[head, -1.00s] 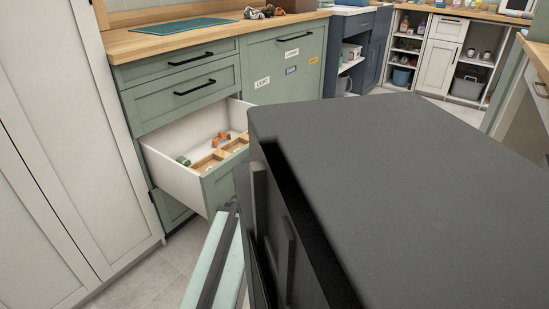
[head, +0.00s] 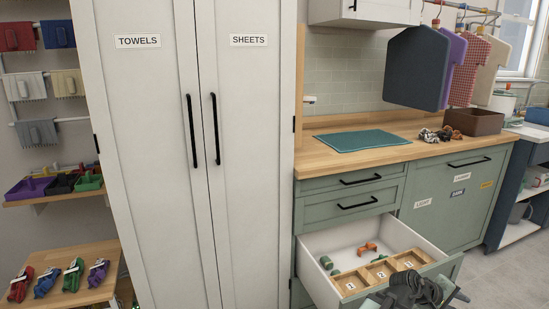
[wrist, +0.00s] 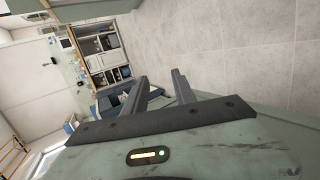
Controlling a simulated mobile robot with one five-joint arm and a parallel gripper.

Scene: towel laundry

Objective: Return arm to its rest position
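My gripper shows in the wrist view (wrist: 160,76). Its two dark fingers stand apart with nothing between them, and tiled floor and distant furniture show past them. In the head view a dark part of my arm is at the bottom right, overlapping the front of the open drawer (head: 345,247). I cannot make out the fingertips there, nor tell whether the arm touches the drawer.
The open drawer holds green and orange items and a wooden divider (head: 380,273) with numbered compartments. A tall white cupboard (head: 205,240) labelled TOWELS and SHEETS stands left. A teal mat (head: 360,140) and brown box (head: 473,122) sit on the counter. Garments hang above.

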